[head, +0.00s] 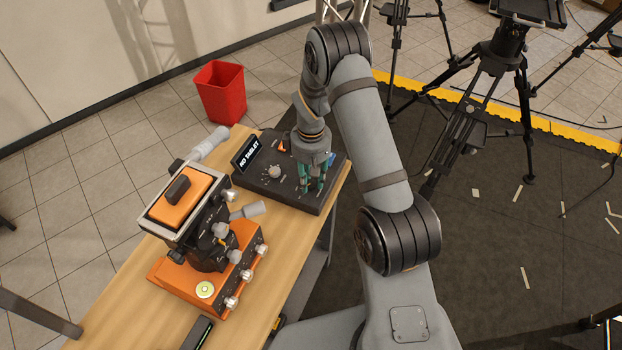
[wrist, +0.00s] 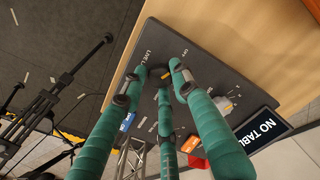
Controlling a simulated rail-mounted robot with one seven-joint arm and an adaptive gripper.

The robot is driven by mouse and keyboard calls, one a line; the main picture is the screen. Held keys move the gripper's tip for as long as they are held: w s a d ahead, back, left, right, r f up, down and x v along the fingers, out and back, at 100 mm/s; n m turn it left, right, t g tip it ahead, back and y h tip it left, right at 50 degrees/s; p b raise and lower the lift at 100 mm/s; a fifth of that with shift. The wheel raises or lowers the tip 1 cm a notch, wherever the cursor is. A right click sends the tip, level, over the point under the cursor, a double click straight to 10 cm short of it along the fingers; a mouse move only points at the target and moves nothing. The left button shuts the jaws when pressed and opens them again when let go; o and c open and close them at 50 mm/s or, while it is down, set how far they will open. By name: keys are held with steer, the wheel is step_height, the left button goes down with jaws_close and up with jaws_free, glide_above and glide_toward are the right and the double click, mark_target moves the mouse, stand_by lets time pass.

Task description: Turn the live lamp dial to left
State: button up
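The live lamp dial (wrist: 159,76) is a small dark knob on the black control panel (head: 258,182), near the printed word "LIVE"; the rest of that label is partly covered. My gripper (head: 312,185) points down over the right part of the panel in the head view. Gaps show between the tips and the dial, though contact at any one tip is hard to tell. In the head view the fingers hide the dial. Its pointing direction is not readable.
The panel also carries a grey knob (head: 274,171), an orange switch (head: 282,147), a blue button (wrist: 127,121) and a "NO TABLET" sign (head: 246,154). An orange device (head: 180,275) stands nearer on the wooden table (head: 125,290). A red bin (head: 221,92) stands on the floor behind.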

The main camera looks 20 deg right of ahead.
steer(key=c, duration=0.6)
steer(key=shift+c, duration=0.4)
steer(key=shift+f+b, duration=0.1)
steer(key=shift+b, duration=0.25)
steer(key=m+b, duration=0.3)
steer(key=shift+f+m, duration=0.1)
steer(key=shift+m, duration=0.3)
steer(key=m+b, duration=0.3)
steer(key=shift+m+b, duration=0.7)
steer(key=shift+m, duration=0.3)
steer(key=shift+r, duration=0.2)
steer(key=o, duration=1)
